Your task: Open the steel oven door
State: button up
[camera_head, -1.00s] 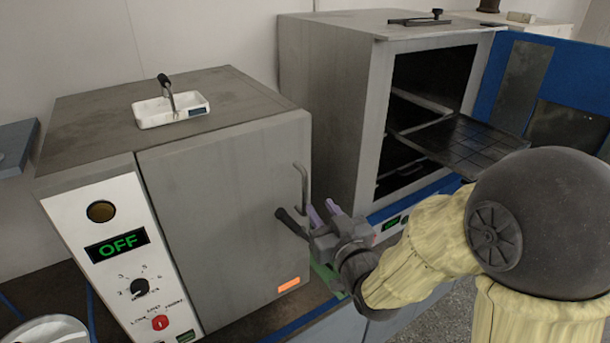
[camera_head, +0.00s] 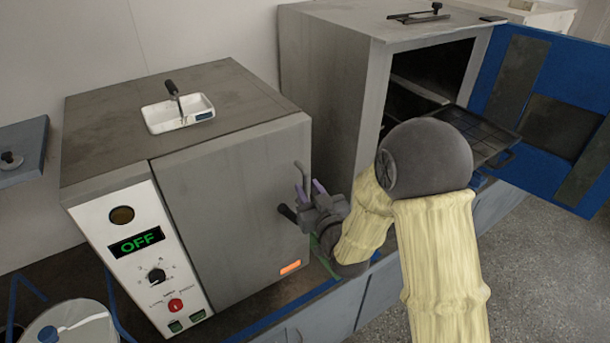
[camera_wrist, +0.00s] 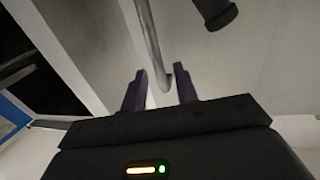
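The steel oven (camera_head: 88,165) stands at the left, with a white control panel (camera_head: 140,250) showing OFF. Its grey door (camera_head: 225,215) is shut. A vertical bar handle (camera_head: 303,173) is at the door's right edge, with a black knob (camera_head: 286,213) beside it. My gripper (camera_head: 309,189) is at the handle's lower end, fingers pointing up. In the wrist view my gripper (camera_wrist: 161,90) is open, and the bent lower end of the handle (camera_wrist: 152,45) shows between the fingertips. I see no finger closed on it. The black knob (camera_wrist: 216,12) is above right.
A second oven (camera_head: 325,95) stands to the right with its blue door (camera_head: 580,75) open and a dark rack (camera_head: 480,130) sticking out. A white tray (camera_head: 180,125) sits on the steel oven. A round container (camera_head: 75,325) is at lower left. Floor is free at lower right.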

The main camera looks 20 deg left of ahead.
jog(key=shift+p+x, duration=0.45)
jog(key=shift+x, duration=1.05)
jog(key=shift+c, duration=0.4)
grip_shut()
jog(key=shift+d, duration=0.1)
